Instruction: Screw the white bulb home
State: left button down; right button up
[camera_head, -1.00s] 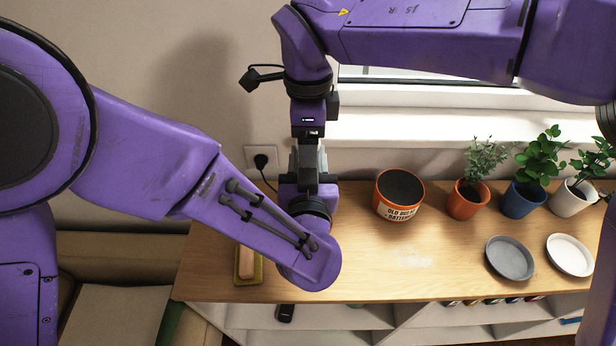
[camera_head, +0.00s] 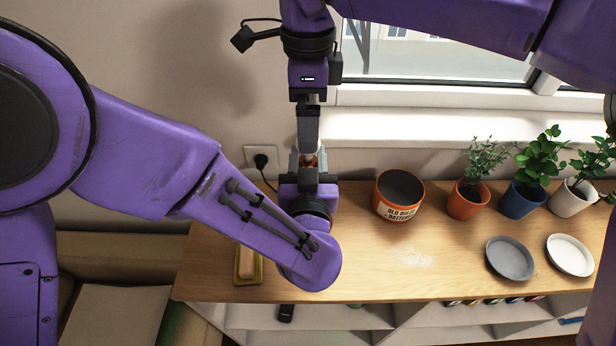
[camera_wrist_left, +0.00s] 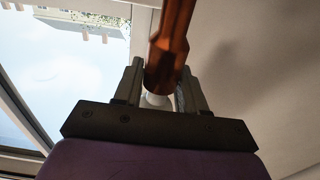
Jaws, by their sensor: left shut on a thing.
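My left gripper (camera_head: 309,166) is shut on the copper-coloured lamp holder, whose orange shows between its fingers. In the left wrist view, which is upside down, the copper lamp holder (camera_wrist_left: 168,60) runs between the fingers of that gripper (camera_wrist_left: 160,78). A small part of the white bulb (camera_wrist_left: 155,100) shows just past the holder's end. In the head view a small pale patch, probably the bulb, shows under my right gripper (camera_head: 308,145). The right fingers point down, seen edge-on, so their opening and any touch on the bulb cannot be made out. The bulb's thread is hidden.
An orange-and-black pot (camera_head: 400,194) labelled for old bulbs and batteries stands to the right on the wooden counter (camera_head: 370,270). Potted plants (camera_head: 468,195), a grey plate (camera_head: 510,258) and a white plate (camera_head: 570,255) are further right. A sponge-like block (camera_head: 247,264) lies left.

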pick_arm(q)
jog(key=c, duration=0.6)
grip_release()
jog(key=shift+o, duration=0.2)
pick_arm(e)
notch_tip(320, 180, up, 8)
jog(key=shift+f, duration=0.15)
pick_arm(q)
jog(key=s+b, duration=0.2)
jog(key=s, duration=0.8)
jog(key=shift+s, duration=0.3)
pick_arm(e)
notch_tip(320, 180, down, 2)
jog(key=shift+f, duration=0.15)
